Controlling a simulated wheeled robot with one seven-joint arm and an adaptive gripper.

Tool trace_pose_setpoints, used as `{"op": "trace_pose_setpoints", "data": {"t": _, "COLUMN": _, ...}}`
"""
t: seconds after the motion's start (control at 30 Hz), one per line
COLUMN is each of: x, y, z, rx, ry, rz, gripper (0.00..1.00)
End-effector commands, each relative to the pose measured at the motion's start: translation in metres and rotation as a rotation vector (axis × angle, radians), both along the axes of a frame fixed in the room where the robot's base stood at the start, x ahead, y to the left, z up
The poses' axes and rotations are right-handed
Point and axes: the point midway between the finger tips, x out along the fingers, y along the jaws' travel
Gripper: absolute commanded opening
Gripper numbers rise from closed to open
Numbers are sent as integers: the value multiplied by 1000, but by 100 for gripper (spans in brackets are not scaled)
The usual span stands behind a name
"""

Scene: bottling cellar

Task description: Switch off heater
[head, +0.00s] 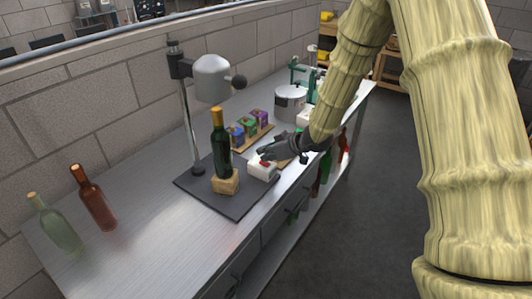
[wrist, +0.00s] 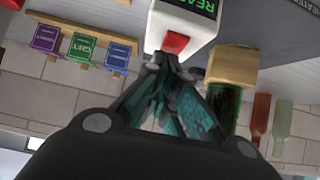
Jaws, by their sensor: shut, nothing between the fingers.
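A white control box (head: 260,172) with a red switch (head: 265,161) stands on a dark mat (head: 205,191). In the wrist view the box (wrist: 165,22) shows a green-lettered display (wrist: 196,6), partly cut off, and the red switch (wrist: 175,43). My gripper (head: 263,154) is shut and empty, its fingertips right at the switch; the wrist view shows the closed fingertips (wrist: 163,61) at the switch's edge. I cannot tell whether they touch it. A grey heater head (head: 211,79) hangs on a stand above a dark green bottle (head: 221,145) on a wooden block (head: 226,183).
A brown bottle (head: 96,203) and a pale green bottle (head: 58,228) stand at the bench's left. Behind my gripper are a wooden rack with coloured cards (head: 250,125) and a metal pot (head: 290,103). Bare bench (head: 150,235) lies at the front left.

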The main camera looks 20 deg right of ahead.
Motion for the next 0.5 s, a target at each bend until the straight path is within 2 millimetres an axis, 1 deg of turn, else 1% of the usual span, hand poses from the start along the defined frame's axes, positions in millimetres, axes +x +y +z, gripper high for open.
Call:
{"op": "trace_pose_setpoints", "data": {"t": 0.3, "x": 2, "y": 1, "z": 2, "rx": -22, "ry": 27, "rz": 1, "gripper": 0}}
{"op": "trace_pose_setpoints", "data": {"t": 0.37, "x": 2, "y": 1, "z": 1, "rx": -33, "ry": 42, "rz": 1, "gripper": 0}}
{"op": "trace_pose_setpoints", "data": {"t": 0.43, "x": 2, "y": 1, "z": -5, "rx": -34, "ry": 44, "rz": 0, "gripper": 0}}
{"op": "trace_pose_setpoints", "data": {"t": 0.5, "x": 2, "y": 1, "z": -5, "rx": -34, "ry": 43, "rz": 0, "gripper": 0}}
